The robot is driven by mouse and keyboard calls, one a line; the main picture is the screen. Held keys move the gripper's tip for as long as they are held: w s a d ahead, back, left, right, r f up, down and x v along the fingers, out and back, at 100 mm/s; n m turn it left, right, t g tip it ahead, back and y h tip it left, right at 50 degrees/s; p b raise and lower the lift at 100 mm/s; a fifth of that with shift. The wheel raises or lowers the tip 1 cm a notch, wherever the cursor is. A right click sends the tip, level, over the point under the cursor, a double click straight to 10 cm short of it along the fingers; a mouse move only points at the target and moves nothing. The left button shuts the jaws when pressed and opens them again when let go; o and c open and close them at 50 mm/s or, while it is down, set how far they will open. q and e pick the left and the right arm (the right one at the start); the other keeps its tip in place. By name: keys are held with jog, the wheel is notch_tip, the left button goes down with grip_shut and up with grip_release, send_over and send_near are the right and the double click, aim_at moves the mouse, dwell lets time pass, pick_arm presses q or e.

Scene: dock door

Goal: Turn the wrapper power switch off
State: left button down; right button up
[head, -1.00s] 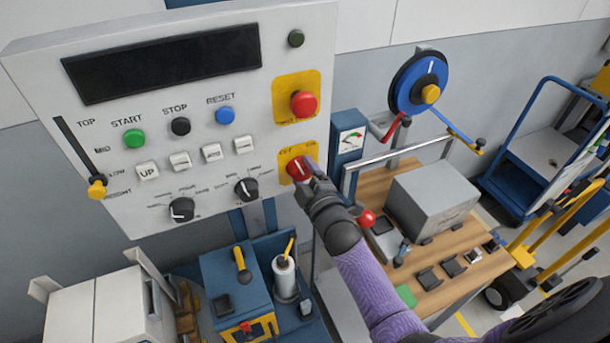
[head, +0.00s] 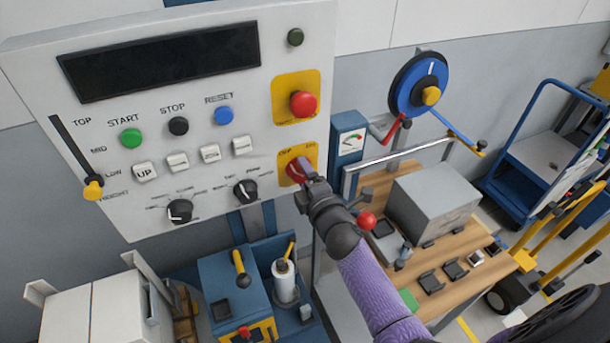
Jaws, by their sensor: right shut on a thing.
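The wrapper power switch (head: 295,170) is a red rotary knob on a yellow plate, low on the right side of the white control panel (head: 80,215). My right gripper (head: 303,173) is at the knob and shut on it, covering its right part. A white line mark shows on the knob, tilted to the left; the small lettering on the plate is hard to read. My left gripper is not in view.
A red emergency button (head: 303,104) sits just above the switch. Black dials (head: 246,191), white buttons (head: 210,153) and a slider (head: 93,190) are to the left. A wooden bench (head: 440,285) with a grey box (head: 434,203) stands at the right.

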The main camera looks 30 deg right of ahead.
jog(key=o, duration=1.2)
jog(key=s, duration=1)
jog(key=shift+a, duration=0.3)
